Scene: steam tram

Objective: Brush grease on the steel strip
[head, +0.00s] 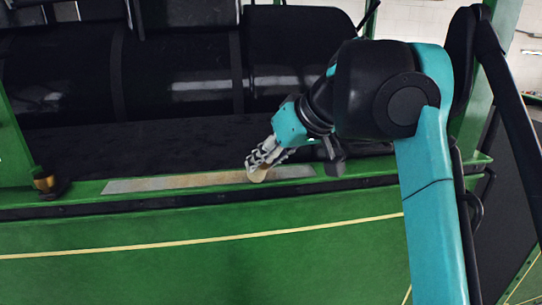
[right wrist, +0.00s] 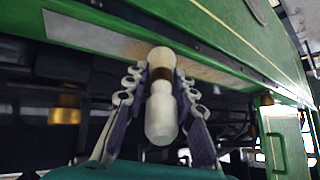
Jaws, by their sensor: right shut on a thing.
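The steel strip (head: 205,181) lies along the top of the green ledge. Its left and middle part looks tan-brown and its right end plain grey; the right wrist view shows both the grey part (right wrist: 95,36) and the brownish part. My right gripper (head: 258,165) is over the strip, right of its middle, shut on a pale brush (right wrist: 160,112). The brush also shows in the head view (head: 257,174). Its far end, with a brown band, is at the strip; whether it touches is hard to tell. My left gripper is not in view.
A brass pot (head: 44,181) stands on the ledge at the left, beside a dark object. A black boiler (head: 180,65) lies behind the ledge, with a dark flat deck (head: 150,143) between. A green post rises at the left edge. The green side panel (head: 200,265) drops away in front.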

